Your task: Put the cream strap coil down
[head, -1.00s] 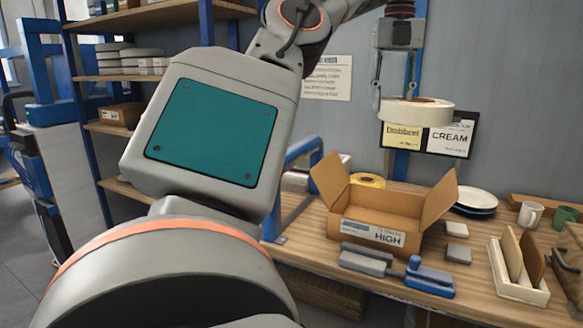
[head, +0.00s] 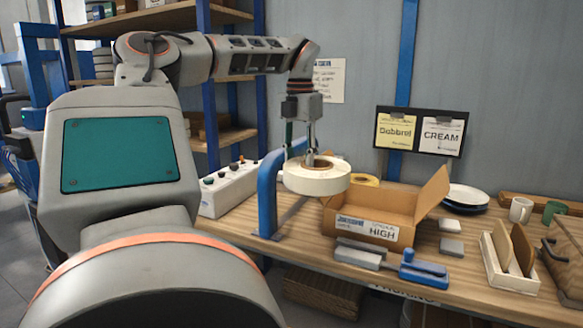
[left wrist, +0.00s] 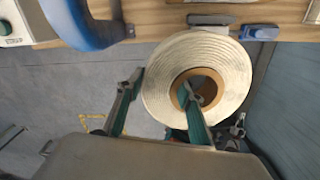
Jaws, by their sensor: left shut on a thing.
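The cream strap coil (head: 312,181) is a thick flat ring with a brown core, held in the air. In the head view it shows in front of the open box's left side. My left gripper (head: 309,150) is shut on the coil's ring from above. In the left wrist view the coil (left wrist: 160,70) has one finger of the gripper (left wrist: 160,88) inside its core and the other at its outer left edge. There it overlaps the table's front edge, with floor behind most of it. My right gripper is not in view.
The wooden table (head: 455,284) holds an open cardboard box (head: 365,228) marked HIGH, a blue frame (head: 268,200), a white control box (head: 228,190), a blue-handled tool (head: 423,270) and a yellow roll (head: 366,180). Plates, mugs and a divider tray (head: 510,277) stand right.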

